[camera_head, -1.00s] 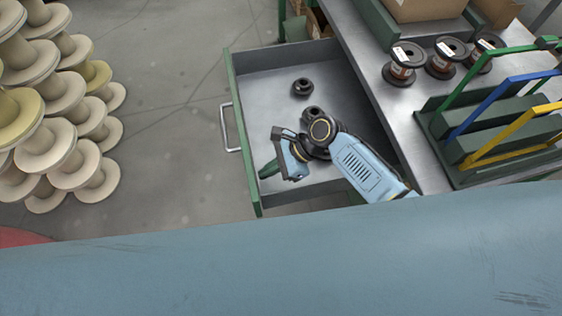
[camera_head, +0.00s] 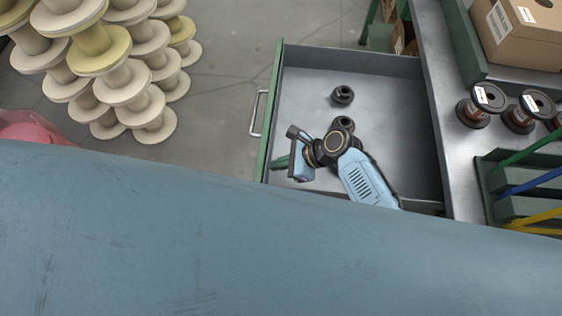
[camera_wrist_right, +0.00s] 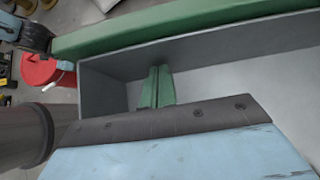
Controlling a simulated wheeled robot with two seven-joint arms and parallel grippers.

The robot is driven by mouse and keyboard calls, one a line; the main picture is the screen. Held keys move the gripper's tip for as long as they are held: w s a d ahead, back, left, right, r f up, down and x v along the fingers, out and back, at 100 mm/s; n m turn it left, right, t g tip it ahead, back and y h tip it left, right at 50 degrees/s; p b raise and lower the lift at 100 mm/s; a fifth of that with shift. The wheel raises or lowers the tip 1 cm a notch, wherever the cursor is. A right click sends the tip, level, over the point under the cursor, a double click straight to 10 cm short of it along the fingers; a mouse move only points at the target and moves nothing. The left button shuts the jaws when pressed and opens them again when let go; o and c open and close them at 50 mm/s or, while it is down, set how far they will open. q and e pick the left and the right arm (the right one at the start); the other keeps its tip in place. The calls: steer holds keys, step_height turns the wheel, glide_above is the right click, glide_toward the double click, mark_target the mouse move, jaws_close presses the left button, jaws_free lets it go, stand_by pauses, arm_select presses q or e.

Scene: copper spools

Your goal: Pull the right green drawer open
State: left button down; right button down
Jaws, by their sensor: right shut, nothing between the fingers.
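The green drawer (camera_head: 273,115) stands pulled out from the workbench, its grey metal inside in plain view. Its silver bar handle (camera_head: 258,113) is on the outer left face, with no gripper on it. My right gripper (camera_head: 282,161) is over the drawer's near end, close behind the green front panel; its green fingers are together and empty. They also show in the right wrist view (camera_wrist_right: 157,88), against the drawer's grey inner wall, with the green front edge (camera_wrist_right: 190,28) beyond. I cannot tell whether they touch the drawer. My left gripper is not in view.
A dark ring-shaped part (camera_head: 342,94) lies in the drawer. Pale spools (camera_head: 125,80) are stacked at the left. Copper spools (camera_head: 480,105), a cardboard box (camera_head: 520,35) and a green rack (camera_head: 520,175) stand on the bench (camera_head: 455,130).

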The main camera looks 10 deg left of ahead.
steer(key=shift+d, duration=0.15)
steer(key=d+p, duration=0.1)
steer(key=d, duration=0.1)
steer(key=d+p, duration=0.1)
steer(key=shift+w+d+r, duration=0.15)
steer(key=shift+d, duration=0.25)
steer(key=p+v, duration=0.3)
steer(key=v, duration=0.6)
steer(key=shift+d+r, duration=0.2)
steer(key=shift+d, duration=0.1)
